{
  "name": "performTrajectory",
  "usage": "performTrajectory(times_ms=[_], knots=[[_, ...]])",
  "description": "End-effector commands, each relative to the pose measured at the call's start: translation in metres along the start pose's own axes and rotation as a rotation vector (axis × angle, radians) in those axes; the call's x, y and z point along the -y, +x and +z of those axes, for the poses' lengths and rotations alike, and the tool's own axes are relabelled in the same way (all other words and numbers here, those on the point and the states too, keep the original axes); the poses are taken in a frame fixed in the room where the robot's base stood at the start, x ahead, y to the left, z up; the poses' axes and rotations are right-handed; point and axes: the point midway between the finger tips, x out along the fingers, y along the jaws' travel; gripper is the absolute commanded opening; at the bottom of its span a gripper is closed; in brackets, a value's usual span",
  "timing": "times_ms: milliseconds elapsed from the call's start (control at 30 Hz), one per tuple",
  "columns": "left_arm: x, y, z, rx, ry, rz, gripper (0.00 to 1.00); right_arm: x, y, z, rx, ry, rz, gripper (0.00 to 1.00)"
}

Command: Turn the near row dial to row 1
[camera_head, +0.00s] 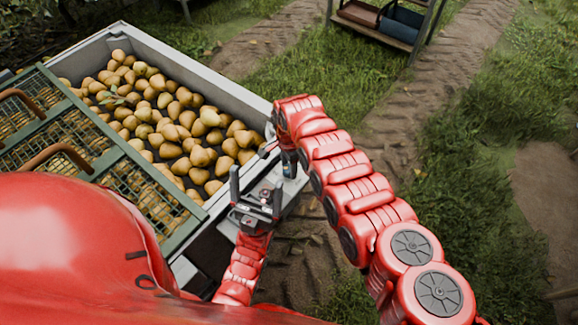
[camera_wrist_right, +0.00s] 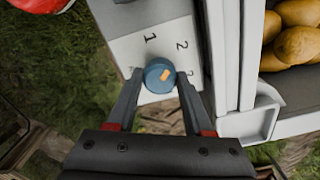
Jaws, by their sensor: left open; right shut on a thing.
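The blue round dial (camera_wrist_right: 152,83) with an orange mark sits on a pale panel (camera_wrist_right: 124,47) in the right wrist view. Digits 1 and 2 show above it, and a 3 shows partly beside the right finger. The orange mark lies on the dial's right half; which digit it points to is hard to tell. My right gripper (camera_wrist_right: 160,78) is shut on the dial, one finger on each side. In the head view, my right gripper (camera_head: 289,163) reaches down at the bin's corner and hides the dial. My left gripper (camera_head: 256,192) is open and empty, close by on the left.
A large grey-walled bin (camera_head: 188,70) full of pears stands at left, partly under green mesh frames (camera_head: 66,120) with brown handles. A rack (camera_head: 375,31) with crates stands at the top. Grass and dirt tracks lie to the right.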

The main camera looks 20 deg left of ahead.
Motion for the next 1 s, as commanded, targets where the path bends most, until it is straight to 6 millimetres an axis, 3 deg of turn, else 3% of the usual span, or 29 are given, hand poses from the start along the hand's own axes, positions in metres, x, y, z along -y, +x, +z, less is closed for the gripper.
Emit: performTrajectory(times_ms=[600,1000], knots=[[-0.001,-0.013,0.002,0.0,0.0,0.0,0.92,0.001,0.001,-0.001,-0.001,-0.564,-0.002,0.0],[-0.001,-0.018,0.003,0.0,0.0,0.0,0.92,0.001,0.0,-0.001,-0.002,-0.805,-0.001,0.0]])
